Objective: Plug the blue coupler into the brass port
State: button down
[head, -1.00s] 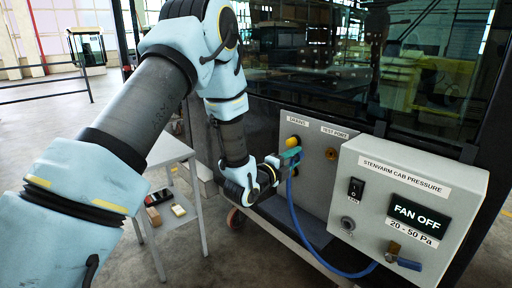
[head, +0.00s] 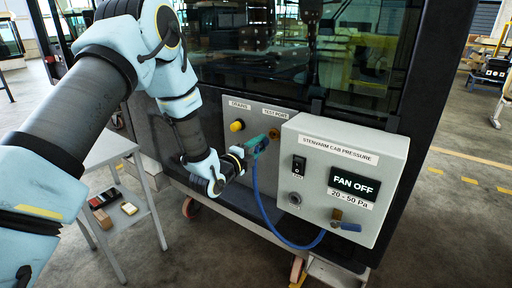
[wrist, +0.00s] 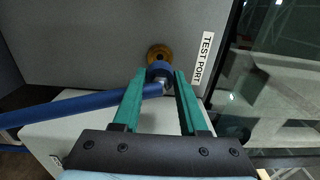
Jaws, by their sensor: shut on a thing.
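The blue coupler (wrist: 160,70) is held between the green fingers of my gripper (wrist: 161,80), which is shut on it. In the head view my gripper (head: 258,144) is close to the grey panel below the TEST PORT label. The brass port (wrist: 158,52) shows just beyond the coupler in the wrist view, partly covered by it. The brass port (head: 274,133) is also visible in the head view, just past the fingertips. I cannot tell whether coupler and port touch. A blue hose (head: 262,205) runs from the coupler down to the control box.
The grey control box (head: 335,150) reading FAN OFF juts out right of the port. A yellow knob (head: 237,126) sits under the DRAINS label to the left. A small side table (head: 100,150) stands at the left. Dark cab glass rises above the panel.

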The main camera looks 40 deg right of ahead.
aim_at(266, 141)
jog(key=shift+p+x, duration=0.3)
jog(key=shift+x, duration=1.65)
jog(key=shift+b, duration=1.6)
dwell(0.5)
jog(key=shift+w+d+b, duration=0.1)
jog(key=shift+d+b, duration=0.2)
jog(key=shift+d, duration=0.1)
dwell(0.4)
jog(key=shift+c, duration=1.8)
grip_release()
jog(key=b+v, duration=0.4)
jog(key=v, duration=0.6)
jog(key=shift+f, duration=0.1)
jog(key=shift+a, duration=0.4)
